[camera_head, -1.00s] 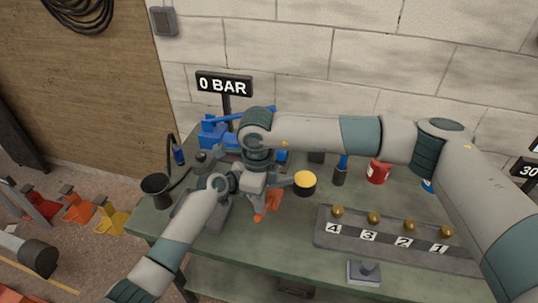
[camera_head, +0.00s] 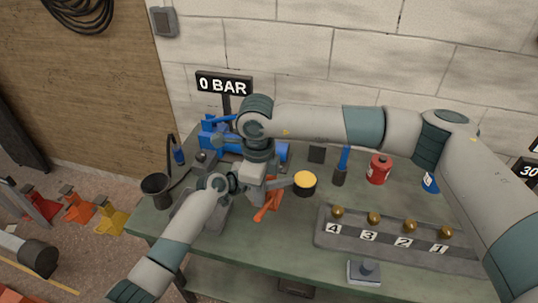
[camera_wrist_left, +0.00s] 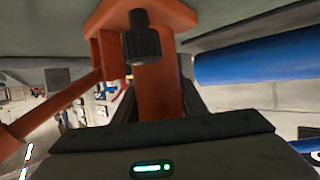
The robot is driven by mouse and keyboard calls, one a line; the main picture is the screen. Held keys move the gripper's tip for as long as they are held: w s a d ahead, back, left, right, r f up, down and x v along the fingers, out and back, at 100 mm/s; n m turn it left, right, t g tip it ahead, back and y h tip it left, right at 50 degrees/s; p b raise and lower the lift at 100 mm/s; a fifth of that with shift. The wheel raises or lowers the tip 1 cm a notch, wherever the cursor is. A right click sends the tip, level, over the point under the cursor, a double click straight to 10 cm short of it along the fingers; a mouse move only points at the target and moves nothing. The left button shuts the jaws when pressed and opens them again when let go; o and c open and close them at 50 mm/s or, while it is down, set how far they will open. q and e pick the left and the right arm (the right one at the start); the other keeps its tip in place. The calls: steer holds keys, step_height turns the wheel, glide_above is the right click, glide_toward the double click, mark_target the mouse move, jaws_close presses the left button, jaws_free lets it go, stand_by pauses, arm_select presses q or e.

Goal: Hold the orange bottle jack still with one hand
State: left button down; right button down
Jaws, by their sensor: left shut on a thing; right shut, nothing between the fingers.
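The orange bottle jack (camera_head: 267,206) is on the green bench, partly hidden by my grippers in the head view. In the left wrist view the orange jack body (camera_wrist_left: 155,90) fills the middle, close up, with a black ridged knob (camera_wrist_left: 142,40) in front of it. My left gripper (camera_head: 270,183) is shut on the jack. Its dark front edge shows below the jack in the left wrist view. My right gripper (camera_head: 253,192) points down close beside the left one, shut and empty. Its fingertips are hard to make out, so I cannot tell whether it touches the jack.
A yellow-topped cylinder (camera_head: 305,179) stands just right of the grippers. Blue equipment (camera_head: 216,137) stands behind, under a "0 BAR" sign (camera_head: 224,83). A numbered rack (camera_head: 390,240) with brass knobs is at right. A black cup (camera_head: 156,186) is at the left edge. A red can (camera_head: 378,170) stands further back.

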stand_by(0.4)
arm_select(q)
steer(key=c, duration=1)
jaws_free()
steer(key=shift+a, duration=0.1)
steer(key=v, duration=1.2)
steer(key=shift+f, duration=0.1)
